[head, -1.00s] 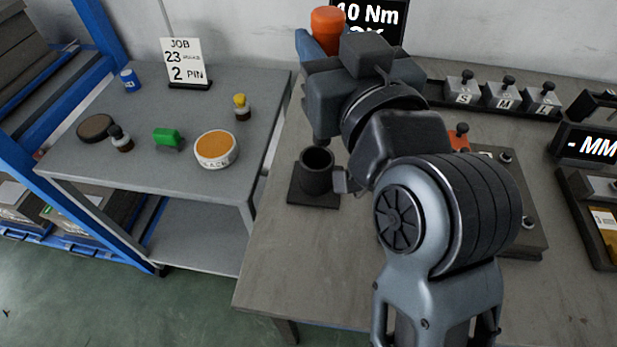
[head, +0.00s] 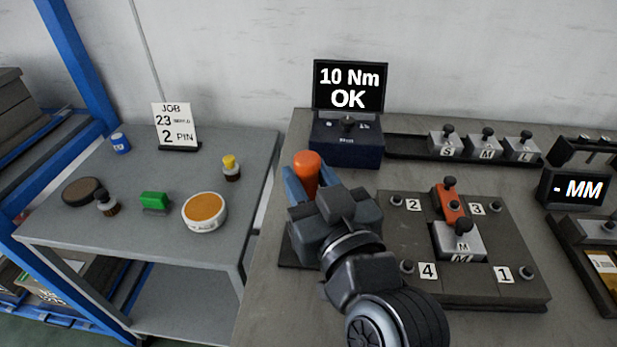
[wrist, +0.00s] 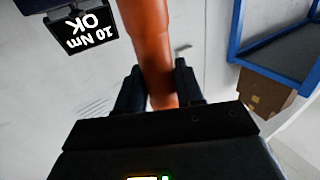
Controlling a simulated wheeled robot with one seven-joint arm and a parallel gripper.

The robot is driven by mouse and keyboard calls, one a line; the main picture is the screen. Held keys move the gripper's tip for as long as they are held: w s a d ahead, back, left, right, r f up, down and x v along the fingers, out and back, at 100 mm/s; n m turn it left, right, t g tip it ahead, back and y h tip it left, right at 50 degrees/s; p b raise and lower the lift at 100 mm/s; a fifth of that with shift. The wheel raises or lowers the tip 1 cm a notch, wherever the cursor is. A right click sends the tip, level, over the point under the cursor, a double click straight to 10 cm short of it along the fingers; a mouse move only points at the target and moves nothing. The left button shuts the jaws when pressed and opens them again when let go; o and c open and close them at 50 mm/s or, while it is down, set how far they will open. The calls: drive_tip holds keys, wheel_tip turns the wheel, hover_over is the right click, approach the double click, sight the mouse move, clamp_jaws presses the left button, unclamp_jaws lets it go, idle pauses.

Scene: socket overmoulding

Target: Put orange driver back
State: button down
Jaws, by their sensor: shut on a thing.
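The orange driver (head: 307,168) is held upright between the blue fingers of my gripper (head: 308,184) in the head view. In the wrist view the orange handle (wrist: 150,50) runs between the two dark fingertips (wrist: 160,88), which are shut on it. My gripper and wrist are over the dark base plate (head: 286,250) at the bench's left side. They hide the round holder seen there earlier and the driver's lower end, so I cannot tell whether the driver is inside the holder.
A torque display (head: 348,88) reading "10 Nm OK" stands behind. A fixture plate (head: 400,225) with numbered posts and an M block (head: 458,240) lies right of my arm. A side table (head: 130,230) with several small items stands left.

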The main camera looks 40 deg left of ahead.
drive_tip(key=shift+f, duration=0.1)
drive_tip(key=c, duration=0.7)
unclamp_jaws()
drive_tip(key=shift+r, duration=0.25)
drive_tip(key=b+v, duration=0.1)
drive_tip(key=v, duration=1.1)
drive_tip(key=shift+b, duration=0.35)
drive_tip(key=shift+f, duration=0.15)
